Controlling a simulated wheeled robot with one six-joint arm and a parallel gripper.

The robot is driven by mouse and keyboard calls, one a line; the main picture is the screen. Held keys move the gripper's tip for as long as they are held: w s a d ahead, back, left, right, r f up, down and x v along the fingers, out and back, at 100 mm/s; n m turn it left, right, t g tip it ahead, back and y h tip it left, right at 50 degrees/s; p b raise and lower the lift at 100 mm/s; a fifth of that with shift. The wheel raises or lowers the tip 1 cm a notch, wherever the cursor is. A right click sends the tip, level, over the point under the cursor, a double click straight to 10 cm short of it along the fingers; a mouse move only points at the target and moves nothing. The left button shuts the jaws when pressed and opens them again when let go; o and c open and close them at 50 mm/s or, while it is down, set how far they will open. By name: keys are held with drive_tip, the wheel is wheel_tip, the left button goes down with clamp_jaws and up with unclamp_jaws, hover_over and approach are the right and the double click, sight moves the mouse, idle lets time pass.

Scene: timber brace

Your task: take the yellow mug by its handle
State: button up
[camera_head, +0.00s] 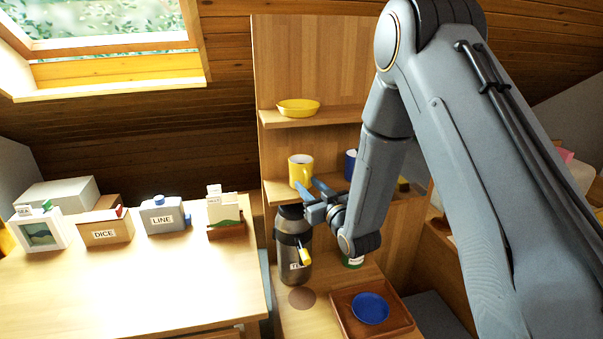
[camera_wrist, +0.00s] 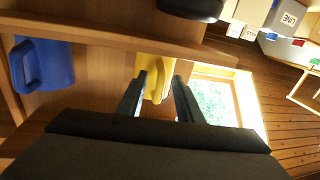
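The yellow mug (camera_head: 301,168) stands upright on the middle shelf, near its left end. In the wrist view the yellow mug (camera_wrist: 151,66) is ahead of my gripper, with its handle (camera_wrist: 158,88) pointing towards me. My gripper (camera_head: 308,189) is at the shelf's front edge, just in front of and below the mug. In the wrist view my gripper (camera_wrist: 160,77) is open, with one finger on each side of the handle. Gaps seem to show beside the handle; contact cannot be told. In the head view the fingers and arm partly cover this area.
A blue mug (camera_head: 350,163) stands right of the yellow one, partly behind my arm; it also shows in the wrist view (camera_wrist: 42,66). A yellow bowl (camera_head: 298,108) sits on the shelf above. A dark bottle (camera_head: 292,247) stands below, close to my gripper.

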clamp_jaws()
drive_tip(key=shift+w+r, duration=0.1)
idle(0.3)
